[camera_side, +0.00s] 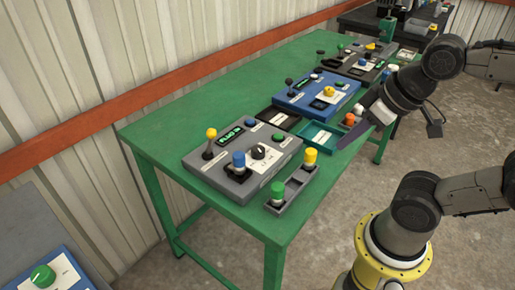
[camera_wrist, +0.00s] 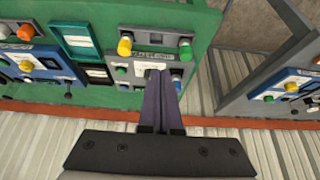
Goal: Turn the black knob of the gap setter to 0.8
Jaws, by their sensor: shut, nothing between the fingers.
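A grey control box (camera_side: 243,165) stands at the near end of the green table in the side view. Its black knob (camera_side: 259,152) sits on a white dial plate; the pointer and scale numbers are too small to read. The box also has a lit green display (camera_side: 230,135). My gripper (camera_side: 345,146) is shut and empty, to the right of this box in the side view, above the table's right edge.
A grey tray (camera_side: 293,190) with green and yellow pegs lies in front. A blue box (camera_side: 315,94) and a teal tray (camera_side: 318,134) stand farther along.

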